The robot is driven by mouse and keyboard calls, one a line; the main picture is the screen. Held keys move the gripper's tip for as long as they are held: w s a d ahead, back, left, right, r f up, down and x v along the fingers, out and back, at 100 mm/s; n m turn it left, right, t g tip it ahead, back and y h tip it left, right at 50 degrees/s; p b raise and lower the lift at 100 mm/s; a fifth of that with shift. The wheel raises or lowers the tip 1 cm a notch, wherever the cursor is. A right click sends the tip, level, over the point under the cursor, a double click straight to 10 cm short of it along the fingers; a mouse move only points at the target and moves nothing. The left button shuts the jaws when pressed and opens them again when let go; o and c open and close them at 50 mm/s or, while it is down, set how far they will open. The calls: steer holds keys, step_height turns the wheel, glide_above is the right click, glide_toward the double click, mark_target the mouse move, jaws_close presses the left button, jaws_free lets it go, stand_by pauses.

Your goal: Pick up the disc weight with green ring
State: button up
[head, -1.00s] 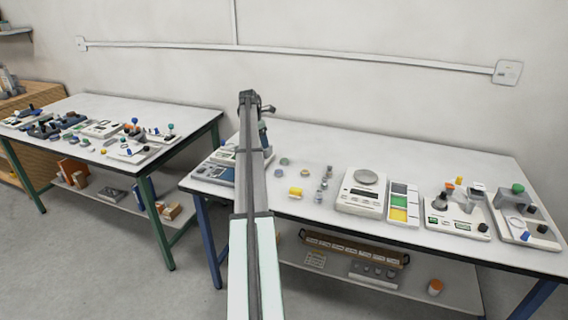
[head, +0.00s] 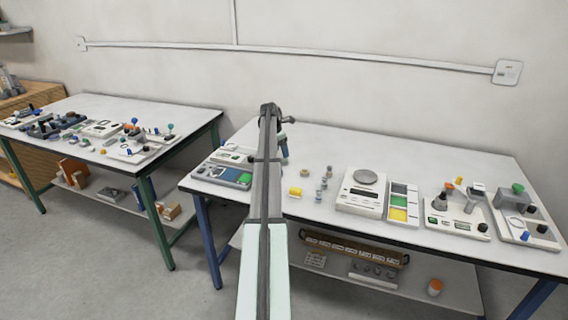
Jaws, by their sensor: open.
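My gripper (head: 284,152) hangs over the left part of the right-hand table, just right of my arm. It is small in view and its fingers are partly covered by the arm; it is open. A small grey-green disc weight (head: 304,171) lies on the table to the right of the gripper, apart from it. I cannot make out clearly whether it has a green ring. The spot below and beside my gripper, where other small discs lay, is covered by the gripper and arm.
A yellow weight (head: 295,191) and several small metal weights (head: 323,184) stand near the front. A scale (head: 361,196) and a tray with coloured compartments (head: 403,204) stand to their right. A blue-grey device (head: 222,175) is left of my arm. The table's back is clear.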

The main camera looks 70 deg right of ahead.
mark_target(284, 160)
steer(key=shift+x, duration=2.65)
steer(key=shift+s, duration=0.2)
steer(key=c, duration=1.3)
steer(key=shift+r, duration=0.15)
